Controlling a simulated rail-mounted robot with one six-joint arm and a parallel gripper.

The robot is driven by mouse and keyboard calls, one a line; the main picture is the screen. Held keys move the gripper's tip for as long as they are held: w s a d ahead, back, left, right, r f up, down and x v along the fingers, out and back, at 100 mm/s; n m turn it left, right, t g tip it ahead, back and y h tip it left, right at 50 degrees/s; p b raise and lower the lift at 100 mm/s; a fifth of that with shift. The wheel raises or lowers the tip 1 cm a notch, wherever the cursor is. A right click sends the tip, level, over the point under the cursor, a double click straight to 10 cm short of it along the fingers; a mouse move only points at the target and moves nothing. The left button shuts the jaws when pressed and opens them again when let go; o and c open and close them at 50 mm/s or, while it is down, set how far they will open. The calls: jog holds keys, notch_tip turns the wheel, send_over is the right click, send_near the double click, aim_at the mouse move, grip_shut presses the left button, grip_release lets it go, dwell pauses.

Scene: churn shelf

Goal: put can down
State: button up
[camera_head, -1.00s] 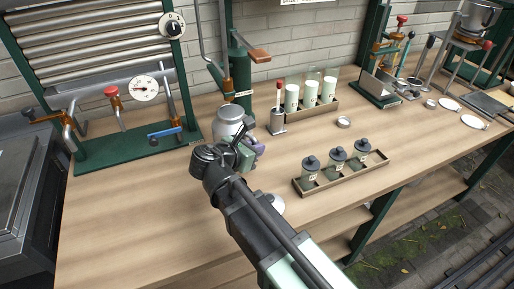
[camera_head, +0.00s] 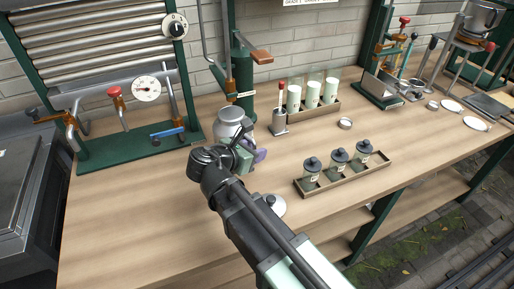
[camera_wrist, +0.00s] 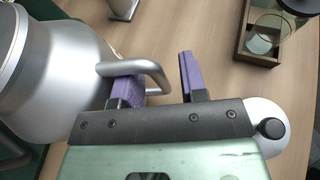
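A silver metal can (camera_head: 230,119) with a narrowed neck is upright at the foot of the green post; its base is hidden by my arm. In the wrist view the can (camera_wrist: 58,80) fills the left side, and its bent-bar handle (camera_wrist: 156,72) points toward my gripper. My gripper (camera_wrist: 157,85) is open, its purple fingers well apart. The left finger sits inside the handle loop and the right finger outside, so the handle's outer bar lies between them with a gap to the right finger. My gripper also shows in the head view (camera_head: 250,156).
A round silver lid (camera_head: 272,205) with a dark knob lies in front of my gripper. A wooden tray (camera_head: 345,178) of lidded jars stands to the right. A rack of white-filled tubes (camera_head: 312,103) and a metal holder (camera_head: 279,122) stand behind. The left bench front is clear.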

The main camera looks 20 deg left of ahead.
jog(key=p+v, duration=0.3)
jog(key=v, duration=0.8)
jog(key=shift+o, duration=0.3)
jog(key=shift+f, duration=0.1)
